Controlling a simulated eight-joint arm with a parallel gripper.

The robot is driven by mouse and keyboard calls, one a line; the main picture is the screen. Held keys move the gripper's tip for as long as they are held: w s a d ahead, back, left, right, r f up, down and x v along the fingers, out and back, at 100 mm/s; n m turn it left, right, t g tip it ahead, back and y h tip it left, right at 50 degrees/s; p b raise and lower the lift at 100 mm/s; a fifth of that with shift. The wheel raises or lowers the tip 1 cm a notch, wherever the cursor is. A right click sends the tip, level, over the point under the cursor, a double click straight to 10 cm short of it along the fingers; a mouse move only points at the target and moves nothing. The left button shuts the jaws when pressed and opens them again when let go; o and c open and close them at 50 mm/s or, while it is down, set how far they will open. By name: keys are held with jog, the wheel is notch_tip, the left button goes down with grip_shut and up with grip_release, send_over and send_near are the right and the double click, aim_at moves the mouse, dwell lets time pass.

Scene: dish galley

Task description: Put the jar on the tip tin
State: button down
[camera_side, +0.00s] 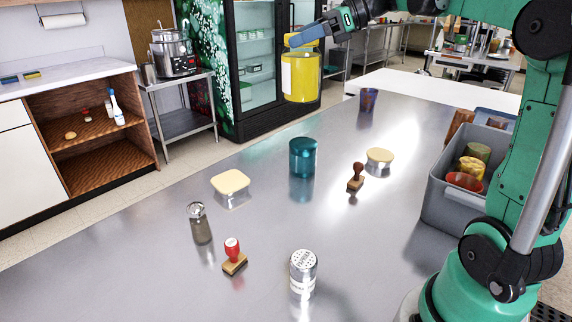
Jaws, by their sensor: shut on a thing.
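The jar (307,77) is a yellow cylinder with a pale label and a yellow lid. It hangs upright in the air at the top middle of the side view. My gripper (303,38) is shut on the jar near its lid, coming in from the upper right with blue fingers. The far finger is mostly hidden. A teal cylinder (303,158), which looks like the tip tin, stands upright on the steel table below the jar. A clear gap shows between jar and tin in the picture. No writing on the tin can be made out.
Near the tin on the steel table (130,260) are two pale-lidded tubs (231,183) (380,157), a brown stamp (356,177) and a dark cup (369,100). Shakers (200,223) (303,272) and a red-handled stamp (234,257) stand nearer. A grey crate (448,205) holds cups at right.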

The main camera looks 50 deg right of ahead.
jog(key=w+d+r+m+t+h, duration=0.35)
jog(key=w+d, duration=0.25)
jog(key=d, duration=0.4)
notch_tip(320, 180, down, 19)
jog(key=shift+w+r+m+g+h, duration=0.15)
jog(key=shift+m+g+h, duration=0.2)
jog(key=shift+m+h, duration=0.1)
grip_release()
